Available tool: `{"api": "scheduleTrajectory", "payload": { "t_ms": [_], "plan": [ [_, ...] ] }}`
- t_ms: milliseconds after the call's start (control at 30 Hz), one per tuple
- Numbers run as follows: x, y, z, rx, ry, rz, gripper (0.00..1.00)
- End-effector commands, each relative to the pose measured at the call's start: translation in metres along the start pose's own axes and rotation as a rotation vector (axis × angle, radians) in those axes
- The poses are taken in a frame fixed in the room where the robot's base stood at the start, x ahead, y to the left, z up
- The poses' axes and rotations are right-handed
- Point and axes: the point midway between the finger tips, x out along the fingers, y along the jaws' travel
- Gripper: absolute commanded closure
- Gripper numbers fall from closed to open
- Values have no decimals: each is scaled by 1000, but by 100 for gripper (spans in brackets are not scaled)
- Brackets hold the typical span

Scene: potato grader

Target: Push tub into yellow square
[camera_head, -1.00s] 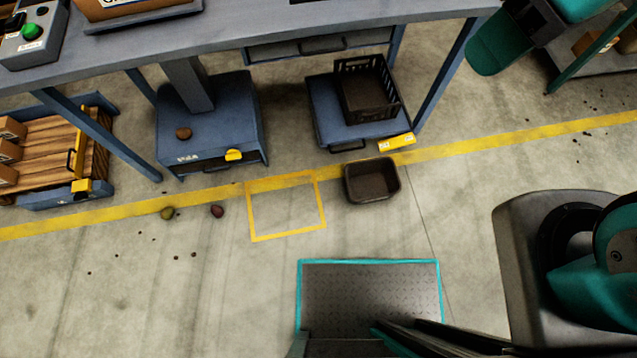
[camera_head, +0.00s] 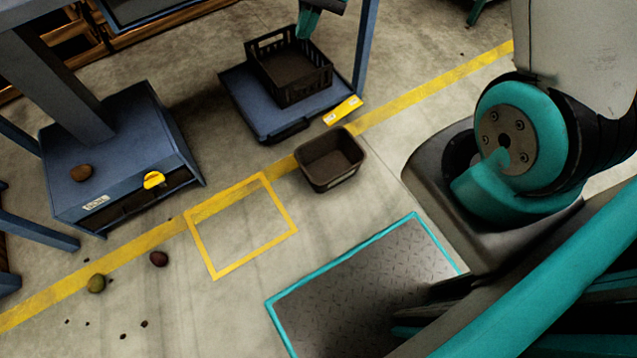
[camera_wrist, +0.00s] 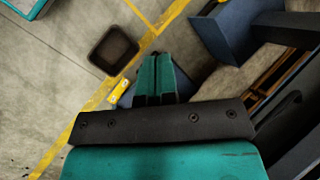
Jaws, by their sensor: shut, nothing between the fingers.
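The tub (camera_head: 330,162), a dark open box, stands upright on the floor right of the yellow square (camera_head: 256,255). It sits close to the square's right corner, outside it, and looks empty. The tub also shows in the wrist view (camera_wrist: 113,50), left of my fingers. My gripper (camera_head: 306,30) comes in from the top edge in the head view, over the black crate (camera_head: 290,80), away from the tub. In the wrist view my gripper (camera_wrist: 157,60) has its teal fingers together with nothing between them.
The crate rests on a low blue platform (camera_head: 240,98) with a yellow label (camera_head: 342,110) at its corner. A blue cabinet (camera_head: 120,150) stands left. Potatoes (camera_head: 158,259) lie on the floor left of the square. A teal-edged plate (camera_head: 360,280) lies in front.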

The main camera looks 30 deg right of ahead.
Motion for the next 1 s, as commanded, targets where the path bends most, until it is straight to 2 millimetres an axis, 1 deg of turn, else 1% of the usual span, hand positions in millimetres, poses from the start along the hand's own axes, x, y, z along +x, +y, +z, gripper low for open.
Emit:
{"api": "scheduleTrajectory", "payload": {
  "t_ms": [33, 67, 100, 167, 200, 267, 300, 367, 400, 500, 600, 700, 833, 933, 1000],
  "plan": [
    [51, 34, -36, 93, -16, -16, 100],
    [67, 47, -50, 145, -24, -27, 100],
    [90, 66, -69, 215, -34, -41, 100],
    [125, 95, -96, 320, -50, -62, 100],
    [149, 115, -113, 390, -62, -77, 100],
    [186, 147, -136, 493, -80, -100, 100],
    [210, 167, -150, 562, -93, -115, 100],
    [245, 197, -169, 658, -111, -137, 100],
    [267, 215, -179, 718, -124, -152, 100],
    [314, 254, -197, 847, -153, -182, 100],
    [346, 280, -208, 939, -175, -205, 100],
    [364, 295, -212, 993, -189, -219, 100],
    [376, 300, -213, 1019, -197, -224, 100],
    [388, 297, -213, 1021, -198, -224, 100],
    [401, 294, -212, 1019, -199, -222, 100]
  ]
}}
